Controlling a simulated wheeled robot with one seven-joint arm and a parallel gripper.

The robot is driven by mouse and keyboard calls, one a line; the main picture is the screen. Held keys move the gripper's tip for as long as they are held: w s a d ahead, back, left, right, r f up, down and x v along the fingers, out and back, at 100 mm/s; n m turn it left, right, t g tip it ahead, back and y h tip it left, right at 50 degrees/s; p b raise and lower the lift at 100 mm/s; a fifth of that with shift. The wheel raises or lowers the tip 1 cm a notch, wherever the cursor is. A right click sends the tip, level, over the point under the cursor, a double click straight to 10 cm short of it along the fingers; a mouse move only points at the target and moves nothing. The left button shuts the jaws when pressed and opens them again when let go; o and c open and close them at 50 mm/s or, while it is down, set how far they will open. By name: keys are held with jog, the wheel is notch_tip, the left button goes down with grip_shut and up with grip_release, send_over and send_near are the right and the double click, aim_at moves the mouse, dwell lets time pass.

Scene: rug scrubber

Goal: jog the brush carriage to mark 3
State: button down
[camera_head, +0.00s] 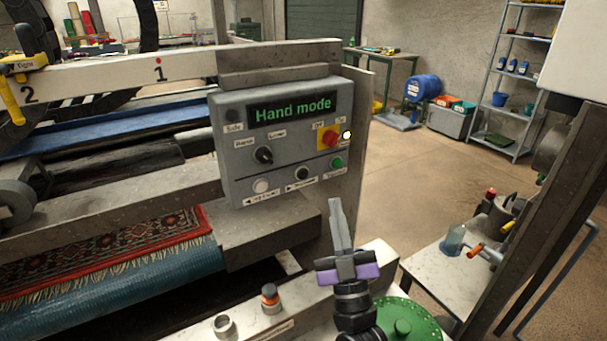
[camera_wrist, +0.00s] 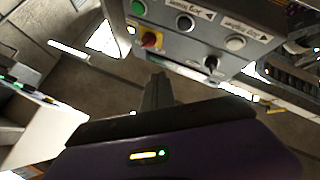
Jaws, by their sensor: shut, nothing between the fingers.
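The control panel (camera_head: 222,130) shows "Hand mode" on its display (camera_head: 291,109). It carries a white button (camera_head: 261,186), a black button (camera_head: 302,173), a green button (camera_head: 337,162), a black selector knob (camera_head: 264,155) and a red knob on yellow (camera_head: 329,138). The white and black buttons have arrow labels. The wrist view shows the white (camera_wrist: 235,42), black (camera_wrist: 185,22) and green (camera_wrist: 138,8) buttons. My gripper (camera_head: 336,203) is shut and empty, below the panel's lower right, apparently touching nothing. Beam marks 1 (camera_head: 160,70) and 2 (camera_head: 29,95) show; mark 3 and a clearly identifiable carriage do not.
A yellow clamp (camera_head: 12,100) labelled "Tight" sits on the beam at far left. A patterned rug (camera_head: 120,250) lies on the machine's blue roller. Open floor (camera_head: 410,165) lies right of the panel.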

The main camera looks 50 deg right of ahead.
aim_at(303, 174)
jog(key=shift+d+r, duration=0.1)
jog(key=shift+d, duration=0.05)
jog(key=shift+w, duration=0.1)
jog(key=w+d+b, duration=0.2)
jog(key=w, duration=0.6)
jog(key=shift+w+d, duration=0.2)
jog(key=shift+b, duration=0.3)
dwell(1.9)
jog(key=shift+w+d, duration=0.1)
jog(key=shift+w, duration=0.3)
jog(key=shift+w+d+b, duration=0.1)
jog(key=shift+w+b, duration=0.2)
jog(key=shift+w, duration=0.1)
dwell(0.6)
jog(key=shift+s, duration=0.1)
dwell(2.1)
jog(key=shift+s+a+p, duration=0.25)
jog(key=shift+s+p, duration=0.05)
jog(key=shift+s, duration=0.4)
